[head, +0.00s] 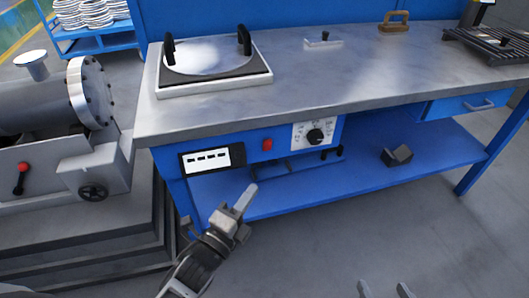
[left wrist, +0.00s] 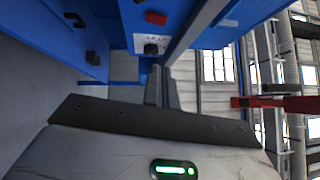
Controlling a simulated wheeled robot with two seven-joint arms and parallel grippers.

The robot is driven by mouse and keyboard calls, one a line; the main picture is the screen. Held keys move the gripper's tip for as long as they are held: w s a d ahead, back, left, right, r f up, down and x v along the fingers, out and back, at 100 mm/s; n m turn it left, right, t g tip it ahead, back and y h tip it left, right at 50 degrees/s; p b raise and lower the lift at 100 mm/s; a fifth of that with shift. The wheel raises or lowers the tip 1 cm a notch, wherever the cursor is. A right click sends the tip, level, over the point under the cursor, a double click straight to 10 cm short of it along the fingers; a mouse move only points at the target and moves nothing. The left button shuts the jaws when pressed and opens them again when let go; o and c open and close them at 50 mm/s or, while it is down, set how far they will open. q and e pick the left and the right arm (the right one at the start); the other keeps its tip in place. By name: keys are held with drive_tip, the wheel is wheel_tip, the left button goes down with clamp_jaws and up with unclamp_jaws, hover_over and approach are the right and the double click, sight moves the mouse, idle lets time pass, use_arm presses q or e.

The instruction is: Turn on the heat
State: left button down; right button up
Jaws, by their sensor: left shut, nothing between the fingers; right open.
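The blue control panel under the bench top carries a red switch (head: 267,145), a black dial knob (head: 315,136) on a white scale plate, and a display (head: 211,159) with dashes. My left gripper (head: 250,190) is shut and empty, below and a little left of the red switch in the head view, apart from the panel. In the left wrist view the shut fingers (left wrist: 161,88) point toward the panel, with the red switch (left wrist: 155,18) and the dial (left wrist: 150,48) beyond them. My right gripper (head: 384,289) is open and empty at the bottom edge.
A framed plate with black handles (head: 205,60) sits on the metal bench top (head: 330,75). A dark block (head: 397,155) lies on the blue lower shelf (head: 365,180). A flanged machine (head: 90,95) stands at left. The floor in front of the bench is clear.

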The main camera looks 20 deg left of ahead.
use_arm(q)
approach(267, 145)
drive_tip(key=w+d+r, duration=0.1)
drive_tip(key=w+d, duration=0.2)
drive_tip(key=d, duration=0.2)
drive_tip(key=shift+w+a+r, duration=0.2)
drive_tip(key=shift+w+a, duration=0.45)
drive_tip(key=shift+w, duration=0.2)
drive_tip(key=shift+w+a+r, duration=0.2)
drive_tip(key=shift+w+a, duration=0.45)
drive_tip(key=shift+w, duration=0.15)
